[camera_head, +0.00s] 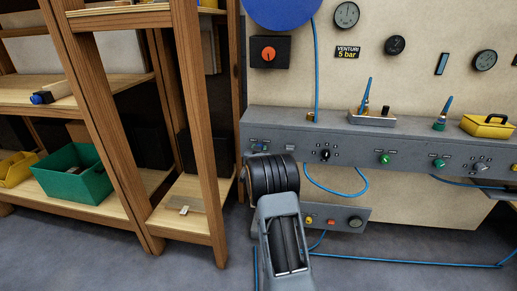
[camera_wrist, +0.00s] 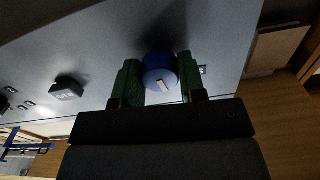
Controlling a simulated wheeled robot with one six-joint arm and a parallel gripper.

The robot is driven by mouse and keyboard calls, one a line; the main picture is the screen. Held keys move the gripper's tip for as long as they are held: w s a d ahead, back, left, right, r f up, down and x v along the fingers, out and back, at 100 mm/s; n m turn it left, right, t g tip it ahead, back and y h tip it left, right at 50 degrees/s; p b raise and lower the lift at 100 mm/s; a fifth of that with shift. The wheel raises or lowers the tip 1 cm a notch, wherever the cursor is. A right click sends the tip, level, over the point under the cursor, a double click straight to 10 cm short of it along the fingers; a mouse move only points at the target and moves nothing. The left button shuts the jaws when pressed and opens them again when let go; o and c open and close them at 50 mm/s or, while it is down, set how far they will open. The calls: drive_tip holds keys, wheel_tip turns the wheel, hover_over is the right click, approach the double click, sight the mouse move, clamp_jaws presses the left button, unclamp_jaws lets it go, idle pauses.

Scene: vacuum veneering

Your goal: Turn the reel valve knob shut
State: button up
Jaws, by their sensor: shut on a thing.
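The round blue knob (camera_wrist: 152,68), which I take to be the reel valve knob, stands on a grey panel in the wrist view. It has a white pointer mark on its face. My gripper (camera_wrist: 158,62) is shut on it, with one green finger on each side. In the head view my own arm covers the gripper and this knob. The large blue reel (camera_head: 282,8) hangs at the top of the back board, with a blue hose running down from it.
The grey console (camera_head: 400,146) carries several knobs, a blue-handled tool and a yellow box (camera_head: 487,126). A black knob (camera_wrist: 67,88) stands left of the held one. A wooden shelf (camera_head: 185,215) with a green bin (camera_head: 72,175) is at left. Blue hose (camera_head: 420,259) lies on the floor.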

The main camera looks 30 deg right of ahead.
drive_tip(key=n+p, duration=0.1)
drive_tip(key=n, duration=0.2)
drive_tip(key=shift+r+n, duration=0.1)
drive_tip(key=shift+n, duration=0.3)
drive_tip(key=shift+n+p, duration=0.95)
drive_tip(key=shift+n, duration=0.95)
drive_tip(key=o, duration=0.9)
drive_tip(key=p+v, duration=0.2)
drive_tip(key=v, duration=1.1)
drive_tip(key=shift+s+a, duration=0.3)
